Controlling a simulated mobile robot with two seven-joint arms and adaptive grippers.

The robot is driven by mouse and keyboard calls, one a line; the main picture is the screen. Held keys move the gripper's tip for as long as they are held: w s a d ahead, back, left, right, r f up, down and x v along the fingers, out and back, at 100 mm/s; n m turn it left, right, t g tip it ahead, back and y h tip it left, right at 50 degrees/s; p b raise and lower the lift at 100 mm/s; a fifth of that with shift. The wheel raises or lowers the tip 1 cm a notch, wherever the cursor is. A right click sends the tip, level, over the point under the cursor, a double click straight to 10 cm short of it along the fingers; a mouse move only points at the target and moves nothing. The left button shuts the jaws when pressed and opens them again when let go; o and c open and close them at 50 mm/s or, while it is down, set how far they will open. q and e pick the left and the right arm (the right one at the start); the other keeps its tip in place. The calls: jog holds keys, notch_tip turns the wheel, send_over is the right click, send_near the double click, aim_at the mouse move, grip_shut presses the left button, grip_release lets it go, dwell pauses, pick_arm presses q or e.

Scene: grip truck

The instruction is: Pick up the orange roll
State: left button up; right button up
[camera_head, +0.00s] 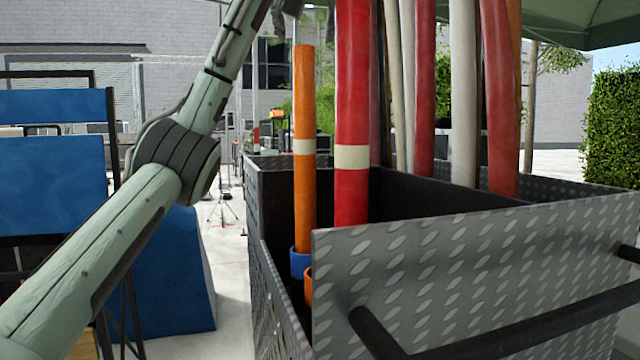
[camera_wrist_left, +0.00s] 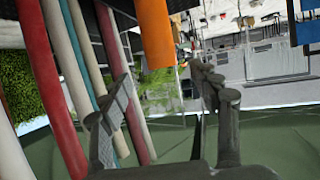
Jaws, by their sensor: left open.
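The orange roll (camera_head: 304,100) stands upright in the front left part of the metal-sided cart, with a cream band around it and a blue ring near its lower end. Its top end shows in the left wrist view (camera_wrist_left: 155,35), upside down, between the lines of my two fingers but beyond their tips. My left gripper (camera_wrist_left: 162,77) is open and empty. In the head view my left arm rises from lower left, and a dark part of the gripper (camera_head: 290,6) shows at the top edge, just above the roll. My right gripper is not in view.
A thick red roll (camera_head: 352,100) stands close to the right of the orange one. Several white, red and orange rolls stand farther right in the cart (camera_head: 480,260). A dark handle bar (camera_head: 500,335) crosses its front. Blue panels (camera_head: 50,185) stand at left.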

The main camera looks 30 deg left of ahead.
pick_arm(q)
send_near(304, 85)
jog(key=x, duration=0.5)
jog(key=shift+f+b, duration=0.2)
jog(key=shift+b, duration=0.1)
jog(key=shift+w+a+f+p, duration=0.1)
jog(key=shift+w+a+p, duration=0.15)
jog(key=shift+w+p, duration=0.4)
jog(key=shift+x, duration=0.8)
jog(key=x, duration=0.4)
jog(key=shift+w+a+f+p, duration=0.15)
jog(key=shift+a+p, duration=0.1)
jog(key=shift+p, duration=0.15)
grip_shut()
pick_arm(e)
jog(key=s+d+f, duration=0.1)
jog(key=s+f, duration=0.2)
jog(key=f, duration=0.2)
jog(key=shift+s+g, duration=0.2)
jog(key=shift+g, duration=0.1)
